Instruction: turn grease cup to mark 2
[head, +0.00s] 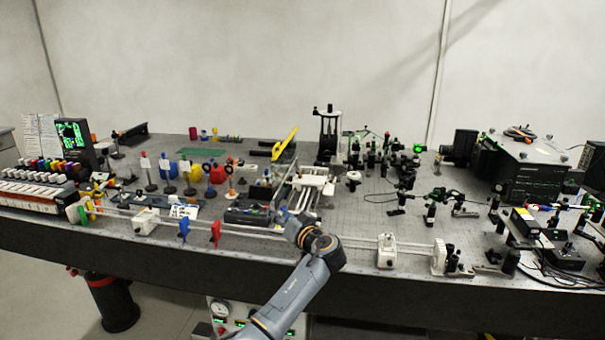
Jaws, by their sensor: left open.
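My left arm reaches up from the bottom middle in the head view. My left gripper (284,213) is at the bench's front, just past the rail and beside a white-and-metal slide assembly (316,183). The gripper is small in the view and partly hidden by its own wrist; its jaws are open, and I see nothing held between them. I cannot make out which small part is the grease cup, nor any mark 2; they are too small or hidden here. My right gripper is not in view.
A long rail along the front edge bears a white carriage (387,251), a blue clamp (184,230) and a red clamp (215,234). A black box (247,215) stands left of the gripper. Optics crowd the right; bare bench (350,215) shows right of the slide.

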